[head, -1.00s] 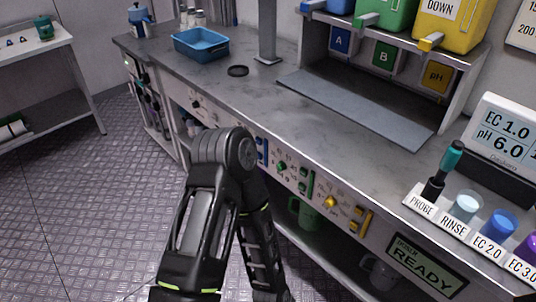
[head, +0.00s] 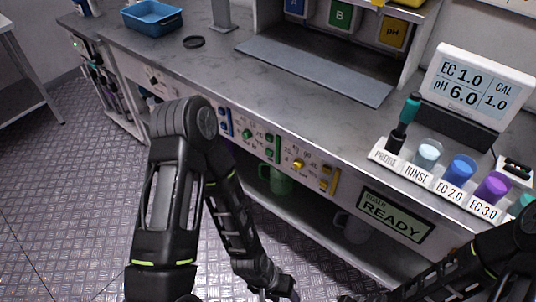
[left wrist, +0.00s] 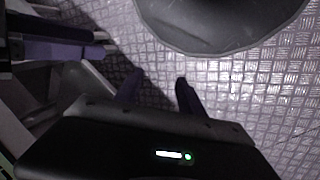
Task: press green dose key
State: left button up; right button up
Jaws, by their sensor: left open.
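The front panel of the bench carries blue, green and yellow groups of controls. The green group has small knobs and green keys (head: 271,154) in the middle of the panel in the head view. I cannot read which is the dose key. My left gripper (head: 276,292) is low at the bottom edge of the head view, below the panel and apart from it. In the left wrist view my left gripper (left wrist: 158,92) is open and empty, over the metal floor. My right arm comes in at the lower right; its gripper end is at the bottom edge, too cut off to judge.
A green watering can (head: 277,182) stands on the shelf below the panel. A READY display (head: 395,215) is to the right. Labelled cups and a probe stand on the bench's right side, by a meter (head: 480,85). A blue tray (head: 152,17) is at the back left.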

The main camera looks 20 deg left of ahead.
pick_arm(q)
grip_shut()
dwell(1.4)
